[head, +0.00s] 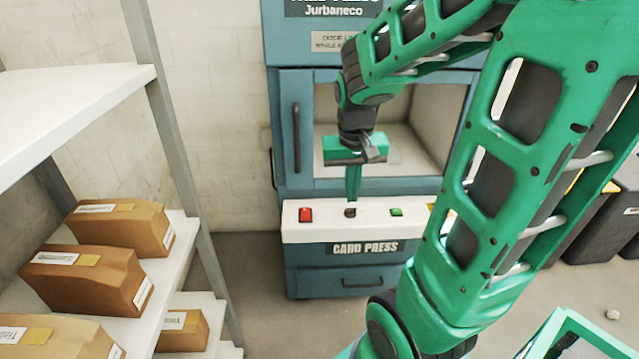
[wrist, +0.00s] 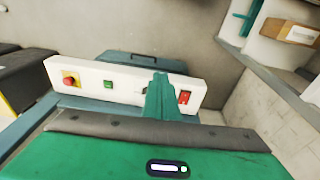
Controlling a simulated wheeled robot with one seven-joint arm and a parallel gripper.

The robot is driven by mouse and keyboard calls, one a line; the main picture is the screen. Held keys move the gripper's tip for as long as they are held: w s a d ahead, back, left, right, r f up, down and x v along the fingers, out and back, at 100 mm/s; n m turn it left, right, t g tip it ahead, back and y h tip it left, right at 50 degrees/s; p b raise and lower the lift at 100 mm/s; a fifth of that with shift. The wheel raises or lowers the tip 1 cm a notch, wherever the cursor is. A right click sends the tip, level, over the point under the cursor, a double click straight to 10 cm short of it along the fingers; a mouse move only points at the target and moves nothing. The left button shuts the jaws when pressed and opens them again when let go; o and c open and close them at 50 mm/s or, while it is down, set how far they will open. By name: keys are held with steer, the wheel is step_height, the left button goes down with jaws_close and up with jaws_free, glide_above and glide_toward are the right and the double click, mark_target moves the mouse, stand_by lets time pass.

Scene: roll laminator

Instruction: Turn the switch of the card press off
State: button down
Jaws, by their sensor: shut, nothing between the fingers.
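The card press (head: 365,270) is a blue cabinet with a white control panel (head: 300,230) across its front. The red switch also shows in the wrist view (wrist: 184,97), at the right. My gripper (head: 352,192) is shut and empty, pointing down just above the dark knob. In the wrist view its fingers (wrist: 159,92) hide most of the knob, so I cannot tell whether they touch it. The red switch is uncovered beside them.
A red emergency button on yellow (wrist: 70,79) sits at the panel's other end, behind my arm in the head view. The press has a windowed door with a dark handle (head: 297,140). Shelves with cardboard boxes (head: 85,278) stand at the left. Dark bins (head: 590,225) stand at the right.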

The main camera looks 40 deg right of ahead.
steer(key=s+a+r+g+y, duration=0.1)
steer(key=s+a, duration=0.2)
steer(key=s, duration=1.1)
steer(key=shift+s+a+r+y, duration=0.15)
steer(key=shift+a+r+y, duration=0.05)
steer(key=shift+r+y, duration=0.15)
